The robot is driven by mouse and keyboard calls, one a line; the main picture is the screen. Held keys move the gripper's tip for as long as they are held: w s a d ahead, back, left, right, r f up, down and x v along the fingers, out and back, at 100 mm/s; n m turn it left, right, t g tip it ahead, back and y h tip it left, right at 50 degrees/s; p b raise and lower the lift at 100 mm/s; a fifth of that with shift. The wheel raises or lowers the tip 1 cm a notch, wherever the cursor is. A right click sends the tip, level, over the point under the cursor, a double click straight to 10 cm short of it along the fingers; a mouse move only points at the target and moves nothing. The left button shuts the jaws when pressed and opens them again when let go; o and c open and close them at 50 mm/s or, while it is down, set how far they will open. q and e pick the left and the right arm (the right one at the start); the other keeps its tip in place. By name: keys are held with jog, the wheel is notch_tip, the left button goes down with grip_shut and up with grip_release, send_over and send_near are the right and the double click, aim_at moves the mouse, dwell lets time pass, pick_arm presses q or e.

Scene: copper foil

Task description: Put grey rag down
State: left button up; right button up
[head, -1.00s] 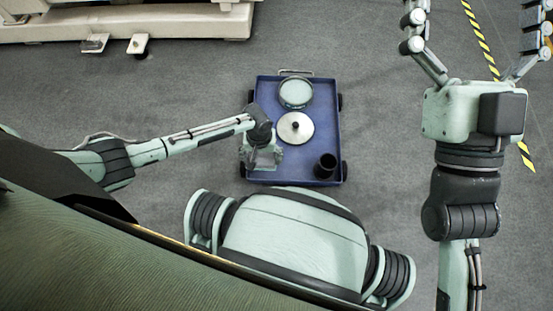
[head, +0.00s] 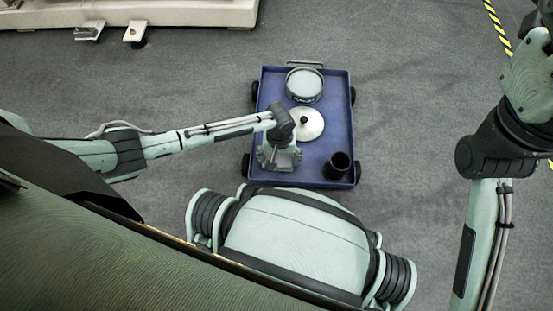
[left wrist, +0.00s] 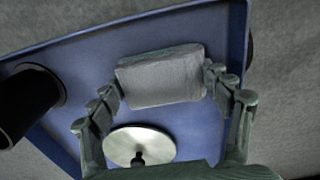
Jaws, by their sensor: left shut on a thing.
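The grey rag (left wrist: 162,76) is a thick folded pad in the left wrist view. It lies between the fingers of my left gripper (left wrist: 163,84), which is shut on it from both sides. In the head view my left gripper (head: 279,158) is over the near left part of the blue cart (head: 318,165), and the arm mostly hides the rag there. Whether the rag touches the cart's surface I cannot tell. My right gripper (head: 530,75) is cut off at the right edge, with its fingers out of frame.
The cart carries a round sieve-like container (head: 304,86) at the back, a pale lid with a dark knob (head: 309,122) in the middle and a black cup (head: 338,165) at the near right. Grey floor surrounds it. A pale machine base (head: 140,13) stands at the back left.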

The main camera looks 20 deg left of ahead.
pick_arm(q)
jog(key=shift+d+f, duration=0.1)
jog(key=shift+f, duration=0.05)
jog(key=o, duration=1.3)
jog(key=shift+c, duration=0.2)
